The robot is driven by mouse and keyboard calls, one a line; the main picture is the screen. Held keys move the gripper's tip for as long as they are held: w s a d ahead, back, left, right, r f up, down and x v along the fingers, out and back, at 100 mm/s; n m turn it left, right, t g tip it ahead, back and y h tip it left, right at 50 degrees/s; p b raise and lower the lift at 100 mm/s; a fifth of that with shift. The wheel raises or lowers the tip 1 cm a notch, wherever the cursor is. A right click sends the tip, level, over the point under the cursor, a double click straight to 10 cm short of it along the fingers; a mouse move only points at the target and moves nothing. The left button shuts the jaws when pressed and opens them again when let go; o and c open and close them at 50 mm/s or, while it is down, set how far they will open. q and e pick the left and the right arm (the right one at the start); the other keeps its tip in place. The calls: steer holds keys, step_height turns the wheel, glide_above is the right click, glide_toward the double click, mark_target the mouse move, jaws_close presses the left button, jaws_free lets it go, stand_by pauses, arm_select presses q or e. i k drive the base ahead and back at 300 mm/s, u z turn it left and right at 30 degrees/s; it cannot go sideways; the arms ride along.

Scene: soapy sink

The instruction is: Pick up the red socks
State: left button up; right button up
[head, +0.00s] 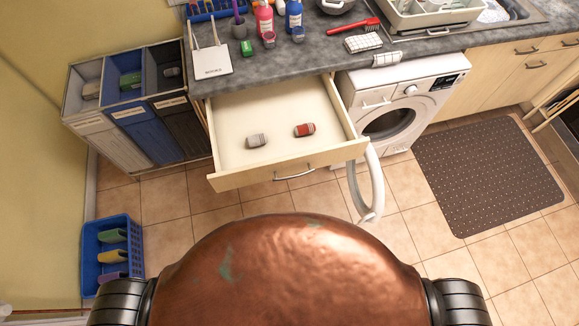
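A red rolled pair of socks (304,130) lies in the open drawer (236,112), right of the drawer's middle. A grey rolled pair of socks (257,140) lies to its left in the same drawer. Neither touches the other. The drawer is pulled out from under the grey counter, and its front handle (294,173) faces me. My grippers are not in view; only my own rounded copper body and dark shoulder parts show at the bottom of the head view.
The washing machine (428,88) stands right of the drawer, its door (372,185) swung open towards me. Sorting bins (122,75) stand at left, a blue basket (98,252) below them. A dark mat (490,172) lies on the floor at right. Bottles (264,18) stand on the counter.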

mark_target(306, 128)
steer(key=u, duration=1.95)
steer(key=k, duration=0.4)
steer(key=z, duration=1)
